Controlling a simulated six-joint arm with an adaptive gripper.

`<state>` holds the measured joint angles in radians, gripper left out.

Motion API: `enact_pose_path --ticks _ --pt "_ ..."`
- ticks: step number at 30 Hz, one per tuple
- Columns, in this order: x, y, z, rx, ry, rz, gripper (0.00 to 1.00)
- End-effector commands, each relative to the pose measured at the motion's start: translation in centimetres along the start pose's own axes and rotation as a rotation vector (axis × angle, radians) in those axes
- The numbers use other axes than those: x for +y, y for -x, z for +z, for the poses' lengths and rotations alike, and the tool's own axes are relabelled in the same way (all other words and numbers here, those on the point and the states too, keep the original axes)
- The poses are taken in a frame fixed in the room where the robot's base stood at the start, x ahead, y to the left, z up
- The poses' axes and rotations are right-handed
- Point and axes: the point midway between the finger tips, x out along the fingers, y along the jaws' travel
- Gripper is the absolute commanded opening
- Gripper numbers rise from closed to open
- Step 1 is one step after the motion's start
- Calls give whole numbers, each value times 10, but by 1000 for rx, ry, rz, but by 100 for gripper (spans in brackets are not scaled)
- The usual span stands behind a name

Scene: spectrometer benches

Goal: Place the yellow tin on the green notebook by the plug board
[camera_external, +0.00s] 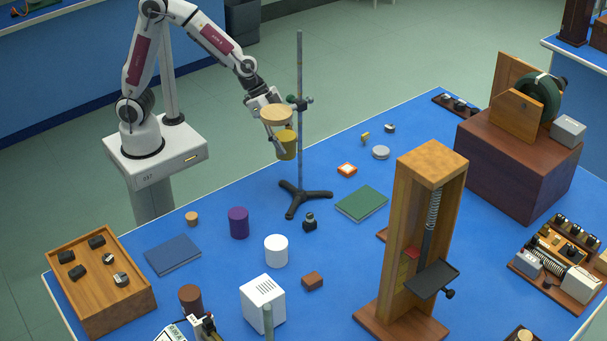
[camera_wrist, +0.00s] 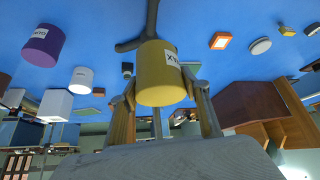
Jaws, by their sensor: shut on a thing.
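My gripper (camera_external: 281,147) is shut on the yellow tin (camera_external: 286,145) and holds it in the air, left of the retort stand's upright rod. In the wrist view the tin (camera_wrist: 160,75) sits between the fingers, with part of a dark-lettered white label showing. The green notebook (camera_external: 362,204) lies flat on the blue bench, right of the stand's foot and lower than the tin. Its top looks bare. I cannot tell for sure which apparatus is the plug board.
The retort stand (camera_external: 300,120) rises close to the tin, with a tan disc (camera_external: 276,115) near its clamp. An orange-edged block (camera_external: 347,170) lies behind the notebook. A tall wooden frame (camera_external: 432,180) stands to its right. A blue notebook (camera_external: 173,254) and purple can (camera_external: 239,222) are left.

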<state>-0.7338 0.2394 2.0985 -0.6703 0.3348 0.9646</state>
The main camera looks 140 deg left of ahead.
Motion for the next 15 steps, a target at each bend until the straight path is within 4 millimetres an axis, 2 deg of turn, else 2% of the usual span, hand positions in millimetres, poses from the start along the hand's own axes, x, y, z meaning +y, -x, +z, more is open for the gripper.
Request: enact_pose_path --ticks 3,15 --pt "-21 -4 -13 2 -6 3 22" --pt "-64 -20 -51 0 -33 21 22"
